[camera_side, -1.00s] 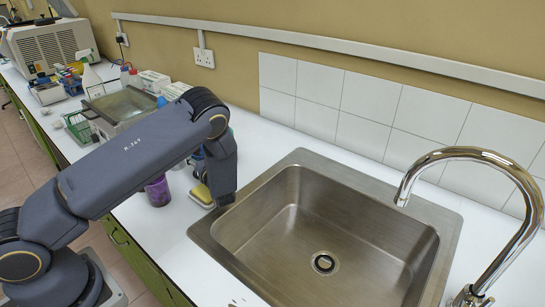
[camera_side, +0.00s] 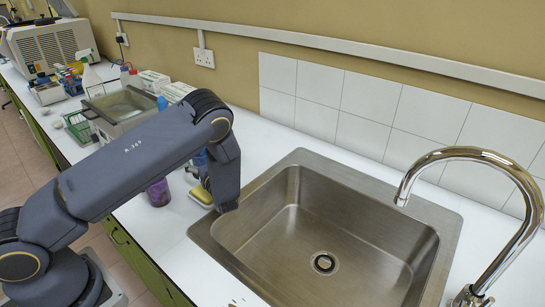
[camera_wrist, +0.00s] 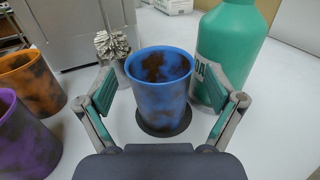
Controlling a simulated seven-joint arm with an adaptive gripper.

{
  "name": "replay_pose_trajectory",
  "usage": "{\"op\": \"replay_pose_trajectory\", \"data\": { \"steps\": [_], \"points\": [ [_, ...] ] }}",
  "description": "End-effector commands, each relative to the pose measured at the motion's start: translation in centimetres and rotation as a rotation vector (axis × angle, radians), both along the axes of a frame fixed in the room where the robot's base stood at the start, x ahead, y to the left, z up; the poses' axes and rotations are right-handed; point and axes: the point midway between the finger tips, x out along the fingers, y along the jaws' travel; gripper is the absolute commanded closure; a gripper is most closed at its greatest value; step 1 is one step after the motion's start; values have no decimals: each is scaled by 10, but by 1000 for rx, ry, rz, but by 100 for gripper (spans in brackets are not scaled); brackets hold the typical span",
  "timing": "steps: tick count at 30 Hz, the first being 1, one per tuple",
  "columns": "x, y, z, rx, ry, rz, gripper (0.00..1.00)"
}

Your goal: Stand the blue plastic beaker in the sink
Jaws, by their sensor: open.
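The blue beaker (camera_wrist: 160,98), with dark brown stains, stands upright on a dark round patch (camera_wrist: 163,124) on the white counter in the wrist view. My gripper (camera_wrist: 165,96) is open, with one teal-padded finger on each side of the beaker. I cannot tell whether either pad touches it. In the side view my arm hides the gripper and most or all of the beaker. The steel sink (camera_side: 323,232) is to the right of my wrist in the side view, with its basin empty.
A green bottle (camera_wrist: 228,50) stands close behind my right finger. A stained orange beaker (camera_wrist: 31,82) and a purple beaker (camera_wrist: 22,138) are at left. A yellow sponge (camera_side: 202,195) lies near the sink's left rim. A chrome tap (camera_side: 480,155) arches over its right side.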

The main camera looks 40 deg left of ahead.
Motion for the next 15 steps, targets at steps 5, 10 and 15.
{"op": "replay_pose_trajectory", "data": {
  "steps": [5,10,15],
  "points": [
    [-18,-44,2,-1,-1,-6,7],
    [-37,-85,2,0,0,-6,7],
    [-51,-116,2,0,0,-2,7]
  ]
}}
